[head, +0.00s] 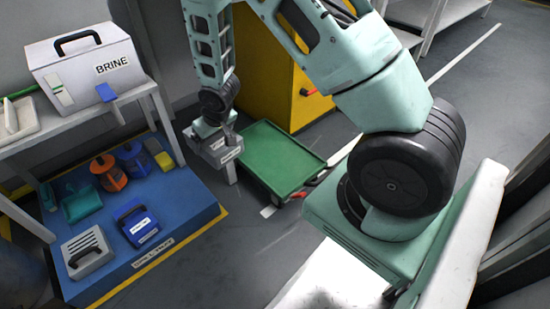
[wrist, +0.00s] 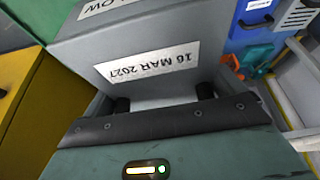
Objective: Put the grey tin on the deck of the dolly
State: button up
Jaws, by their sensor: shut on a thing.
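My gripper (head: 217,139) is shut on the grey tin (head: 226,156). In the wrist view the tin (wrist: 150,45) fills the upper middle, with a white label reading 16 MAR 2027 and part of another label ending in LOW. The fingertips (wrist: 163,98) are mostly hidden at the tin's near side. The dolly (head: 283,155) has a flat green deck with a raised rim and stands on the floor. In the head view the tin appears at the left edge of the deck; its height above the deck is hard to tell. The visible deck is empty.
A yellow cabinet (head: 263,68) stands behind the dolly. Grey floor (head: 250,250) is open in front of the dolly.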

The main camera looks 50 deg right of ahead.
aim_at(280, 160)
jog(key=k+l+u, duration=0.2)
jog(key=l, duration=0.2)
jog(key=l+u, duration=0.25)
jog(key=l, duration=0.15)
jog(key=k+l+u, duration=0.2)
jog(key=l, duration=0.2)
jog(key=k+l+u, duration=0.1)
jog(key=l+u, duration=0.15)
jog(key=l, duration=0.1)
